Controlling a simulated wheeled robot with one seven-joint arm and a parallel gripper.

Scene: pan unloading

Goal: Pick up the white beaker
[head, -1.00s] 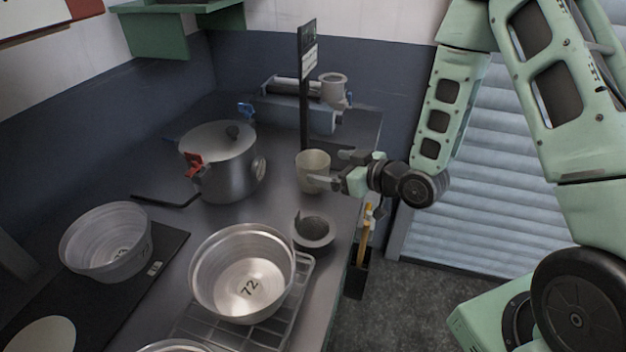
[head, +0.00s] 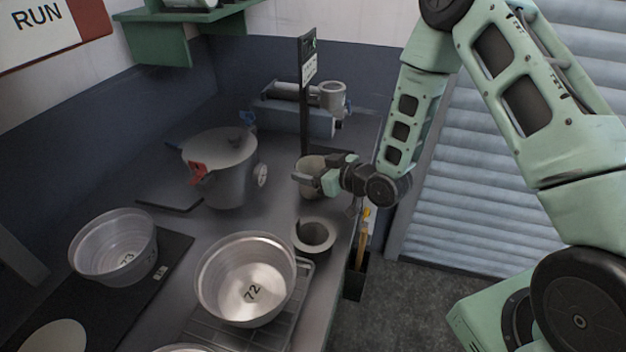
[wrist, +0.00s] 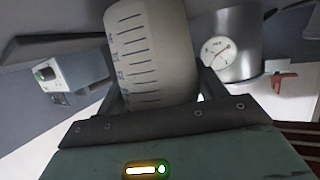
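The white beaker (head: 309,168) stands on the counter near its right edge, beside a dark post. In the wrist view the beaker (wrist: 152,50) fills the upper middle and shows dark graduation marks. My gripper (head: 315,172) is level with the beaker, reaching in from the right. One finger crosses in front of it and the other is behind it. In the wrist view the fingers of my gripper (wrist: 160,90) stand on either side of the beaker, with a small gap visible at the right finger. The beaker's lower part is partly hidden.
A lidded steel pot (head: 222,172) with red and blue clips stands left of the beaker. A clear tub (head: 113,247) is at left. The post (head: 304,100) rises close behind the beaker.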

